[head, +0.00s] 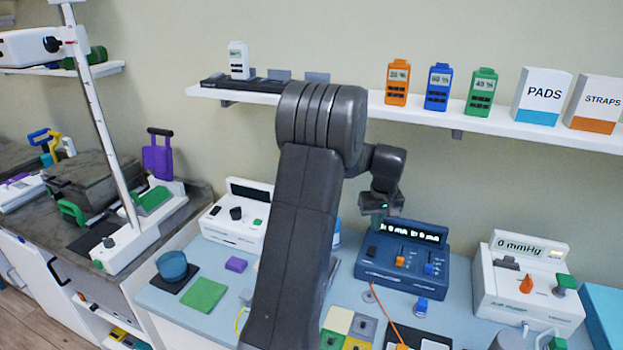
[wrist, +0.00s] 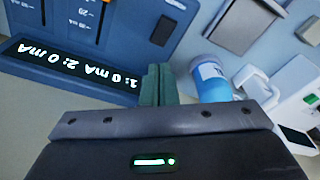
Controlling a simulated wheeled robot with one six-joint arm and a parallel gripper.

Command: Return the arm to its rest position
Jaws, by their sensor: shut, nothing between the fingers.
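My arm (head: 306,190) rises through the middle of the head view, bends at the top and reaches right. The blue unit's display (wrist: 75,66) reads 0 mA on both channels and lies to the left of the fingers. A blue bottle-like object with a white label (wrist: 212,82) is just right of the fingers.
A wall shelf (head: 480,124) holds orange, blue and green handheld units and PADS and STRAPS boxes. A white device (head: 237,215) stands left of my arm, and an air pump unit (head: 528,285) stands right. A grey counter with a white column (head: 105,140) is at far left.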

